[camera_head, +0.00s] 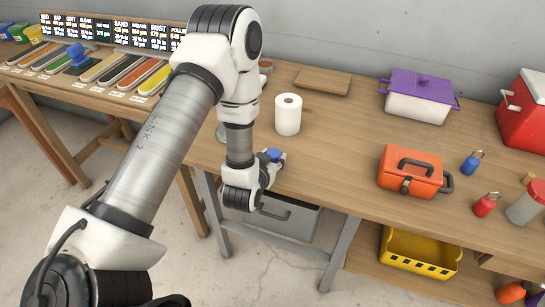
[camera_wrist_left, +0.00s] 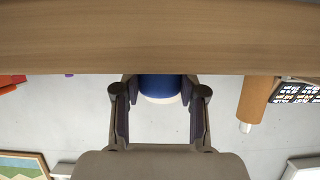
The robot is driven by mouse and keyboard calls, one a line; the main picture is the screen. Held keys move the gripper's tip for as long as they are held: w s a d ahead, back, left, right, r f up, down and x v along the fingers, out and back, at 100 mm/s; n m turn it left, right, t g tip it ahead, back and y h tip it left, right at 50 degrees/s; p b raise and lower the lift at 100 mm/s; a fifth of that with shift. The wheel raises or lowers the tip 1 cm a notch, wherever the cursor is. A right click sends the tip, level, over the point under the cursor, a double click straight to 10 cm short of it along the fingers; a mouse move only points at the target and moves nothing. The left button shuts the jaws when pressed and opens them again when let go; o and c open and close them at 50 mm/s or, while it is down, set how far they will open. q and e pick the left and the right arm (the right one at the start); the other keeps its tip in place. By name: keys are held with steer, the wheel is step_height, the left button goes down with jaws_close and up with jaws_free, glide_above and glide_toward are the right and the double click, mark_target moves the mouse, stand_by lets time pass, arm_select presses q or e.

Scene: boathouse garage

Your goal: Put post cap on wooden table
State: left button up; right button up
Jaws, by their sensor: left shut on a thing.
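The post cap appears to be the blue piece (camera_head: 273,154) at my left gripper (camera_head: 274,160) in the head view. In the left wrist view the cap (camera_wrist_left: 160,88) is a blue round body with a pale rim, between the two fingers. My left gripper is shut on it. The gripper is at the front part of the wooden table (camera_head: 335,130), low by its top. I cannot tell whether the cap touches the table. The fingers partly hide the cap in the head view. My right gripper is not in view.
A white paper roll (camera_head: 288,115) stands just behind the gripper. An orange toolbox (camera_head: 411,172), a purple-lidded box (camera_head: 418,97) and a red cooler (camera_head: 524,112) stand to the right. The tabletop between gripper and toolbox is clear. A grey case (camera_head: 290,222) is below.

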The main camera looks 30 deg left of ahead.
arm_select(q)
steer(key=shift+f, duration=0.15)
steer(key=o, duration=1)
step_height(320, 180, up, 10)
steer(key=shift+r, duration=0.1)
jaws_close()
